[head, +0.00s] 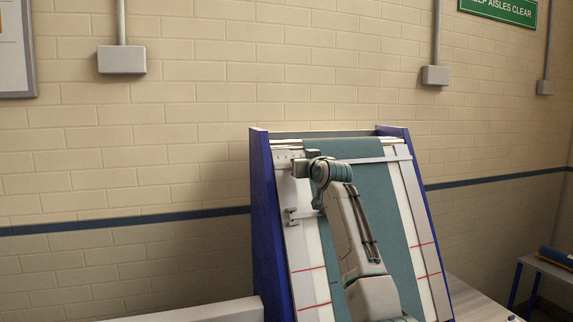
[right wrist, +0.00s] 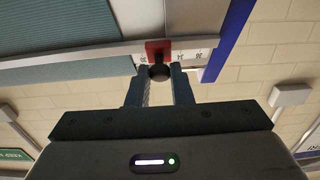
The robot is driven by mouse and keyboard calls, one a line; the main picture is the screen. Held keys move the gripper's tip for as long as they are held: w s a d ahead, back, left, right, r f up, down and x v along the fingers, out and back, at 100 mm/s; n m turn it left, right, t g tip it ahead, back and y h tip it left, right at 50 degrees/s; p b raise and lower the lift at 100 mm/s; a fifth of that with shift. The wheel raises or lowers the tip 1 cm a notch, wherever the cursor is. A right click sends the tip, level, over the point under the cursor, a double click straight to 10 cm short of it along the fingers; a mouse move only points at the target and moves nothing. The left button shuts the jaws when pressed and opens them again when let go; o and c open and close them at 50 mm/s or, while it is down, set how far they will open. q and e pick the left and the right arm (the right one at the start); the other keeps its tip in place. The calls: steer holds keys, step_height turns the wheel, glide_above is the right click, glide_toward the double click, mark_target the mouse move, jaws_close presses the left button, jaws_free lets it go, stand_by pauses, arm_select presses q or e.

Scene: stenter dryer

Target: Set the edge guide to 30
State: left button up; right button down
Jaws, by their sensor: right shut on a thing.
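The edge guide shows in the right wrist view as a red pointer block (right wrist: 158,48) with a dark round knob (right wrist: 159,72) on it. A white scale strip (right wrist: 196,54) with small dark marks lies beside the pointer; its figures are too small and turned to read surely. My right gripper (right wrist: 160,75) is shut on the knob, one finger on each side. In the head view my right gripper (head: 300,168) is at the upper left of the blue-sided machine (head: 262,215), below the scale strip (head: 287,156), and hides the knob. My left gripper is not in view.
Teal fabric (head: 350,149) runs down the machine's sloping face under a pale crossbar (head: 385,159). A small grey bracket (head: 291,217) sits on the left side strip, below my gripper. A blue-legged table (head: 545,262) stands at the far right.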

steer(key=shift+w+d+r, duration=0.1)
steer(key=shift+w+d, duration=0.1)
steer(key=shift+d, duration=0.4)
steer(key=shift+w+d, duration=0.15)
steer(key=shift+d, duration=0.4)
steer(key=c, duration=1.6)
jaws_free()
steer(key=shift+d, duration=0.1)
steer(key=shift+o, duration=1.4)
steer(key=shift+w+d, duration=0.1)
